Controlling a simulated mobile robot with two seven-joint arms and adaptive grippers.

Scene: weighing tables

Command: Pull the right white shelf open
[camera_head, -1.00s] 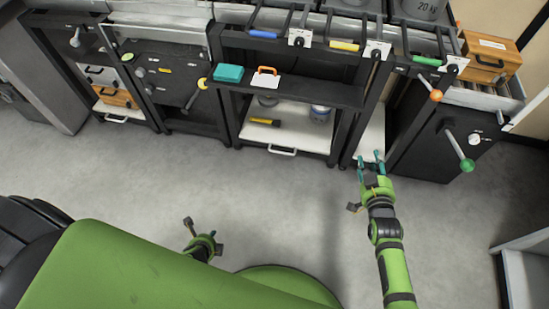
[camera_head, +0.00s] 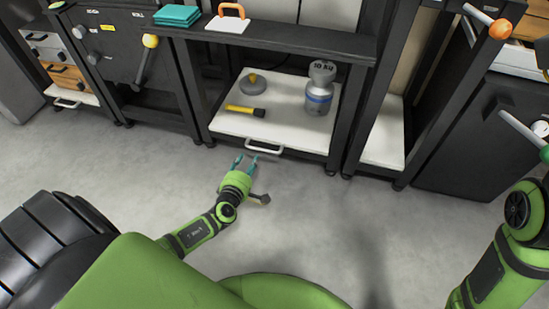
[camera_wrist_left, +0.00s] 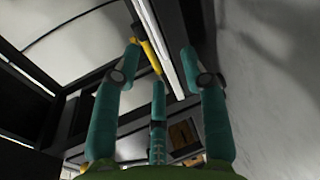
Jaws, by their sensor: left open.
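A white pull-out shelf (camera_head: 225,121) sits low in the middle black rack, with a white bar handle (camera_head: 250,146) on its front edge. My left gripper (camera_head: 246,161) is open and empty just in front of this handle, fingers pointing at it; I cannot tell whether they touch. The left wrist view shows its spread teal fingers (camera_wrist_left: 160,85) near a pale edge. A smaller white shelf (camera_head: 75,95) with a handle is in the left rack. Another white panel (camera_head: 384,143) without a visible handle lies farther right. My right gripper is out of view.
On the middle shelf are a 10 kg weight (camera_head: 319,88), a grey round weight (camera_head: 252,84) and a yellow-black tool (camera_head: 245,111). Black rack posts (camera_head: 346,125) flank the shelf. The grey floor (camera_head: 130,165) in front is clear.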

